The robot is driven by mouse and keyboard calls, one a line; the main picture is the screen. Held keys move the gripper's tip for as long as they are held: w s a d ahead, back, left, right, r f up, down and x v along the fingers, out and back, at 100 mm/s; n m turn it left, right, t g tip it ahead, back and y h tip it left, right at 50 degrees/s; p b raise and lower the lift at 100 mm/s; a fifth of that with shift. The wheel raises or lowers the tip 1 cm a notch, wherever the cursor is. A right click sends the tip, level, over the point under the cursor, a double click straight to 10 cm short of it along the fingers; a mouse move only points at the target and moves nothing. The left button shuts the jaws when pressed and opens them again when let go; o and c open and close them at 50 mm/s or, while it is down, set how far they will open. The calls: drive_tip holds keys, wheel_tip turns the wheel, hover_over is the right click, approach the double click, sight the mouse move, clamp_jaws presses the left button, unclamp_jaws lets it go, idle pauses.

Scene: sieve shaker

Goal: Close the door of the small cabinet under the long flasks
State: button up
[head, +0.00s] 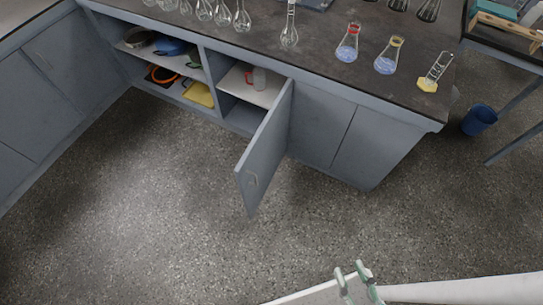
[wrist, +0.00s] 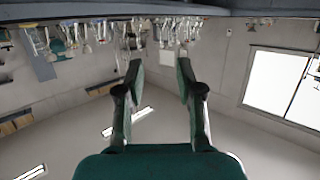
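The cabinet door (head: 264,152) is a grey-blue panel with a small handle (head: 253,180) near its free edge. It stands wide open, sticking out from the bench front into the room. The cabinet (head: 245,112) behind it shows a pale shelf with a bottle on it. Long-necked flasks (head: 222,14) stand in a row on the bench top above. My gripper (head: 354,272) is at the bottom of the head view, well apart from the door. In the wrist view my gripper (wrist: 158,75) shows two fingers spread apart with nothing between them.
An open shelf bay (head: 165,60) left of the door holds pans and a yellow item. Flasks with coloured liquid (head: 347,45) stand on the dark bench top (head: 320,65). A blue bin (head: 479,120) stands at the right. The speckled floor (head: 150,210) before the door is clear.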

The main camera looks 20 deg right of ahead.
drive_tip(key=c, duration=0.4)
drive_tip(key=shift+w+f+n, duration=0.15)
drive_tip(key=shift+w+n, duration=0.15)
clamp_jaws()
drive_tip(key=m+g+y, duration=0.3)
drive_tip(key=m+y, duration=1)
drive_tip(key=m, duration=1.4)
approach(242, 172)
drive_tip(key=x, duration=0.7)
drive_tip(key=shift+a+f, duration=0.1)
